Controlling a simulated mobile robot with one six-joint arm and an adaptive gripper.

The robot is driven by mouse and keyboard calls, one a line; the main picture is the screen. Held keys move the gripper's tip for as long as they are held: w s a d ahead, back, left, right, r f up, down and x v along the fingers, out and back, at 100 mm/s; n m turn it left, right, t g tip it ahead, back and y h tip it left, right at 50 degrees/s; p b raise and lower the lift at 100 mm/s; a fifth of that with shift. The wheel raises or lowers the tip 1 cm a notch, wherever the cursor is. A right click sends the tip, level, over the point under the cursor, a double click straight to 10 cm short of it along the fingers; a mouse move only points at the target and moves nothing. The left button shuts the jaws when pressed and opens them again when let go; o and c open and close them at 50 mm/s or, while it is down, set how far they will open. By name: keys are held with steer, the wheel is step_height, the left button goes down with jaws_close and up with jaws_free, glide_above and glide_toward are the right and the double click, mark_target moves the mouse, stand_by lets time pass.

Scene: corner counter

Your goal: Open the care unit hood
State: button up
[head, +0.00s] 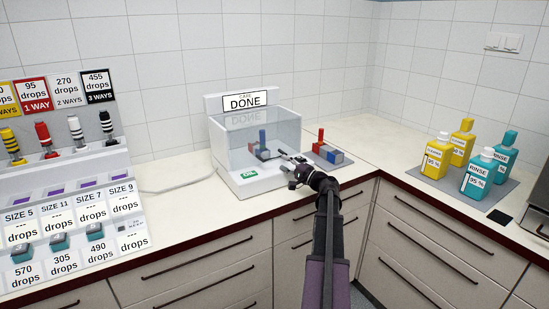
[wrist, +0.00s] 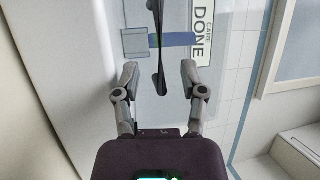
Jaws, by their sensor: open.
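The care unit (head: 228,178) is a white base on the counter with a transparent box-shaped hood (head: 225,145) that appears down over it. A grey, blue and red item (head: 262,147) shows through the hood. My gripper (head: 287,158) is at the hood's front right. In the wrist view its fingers (wrist: 160,78) are apart, with a slim dark part (wrist: 160,45) ahead between them; I cannot tell whether they touch it or the hood.
A similar red, blue and grey item (head: 328,151) stands on a mat right of the unit, close to my arm. Yellow and teal bottles (head: 480,168) stand on a grey mat at the right. A dispenser rack (head: 65,190) fills the left. A cable lies on the counter between.

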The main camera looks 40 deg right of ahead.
mark_target(275, 158)
steer(key=shift+p+x, duration=0.3)
steer(key=shift+x, duration=2.15)
jaws_close()
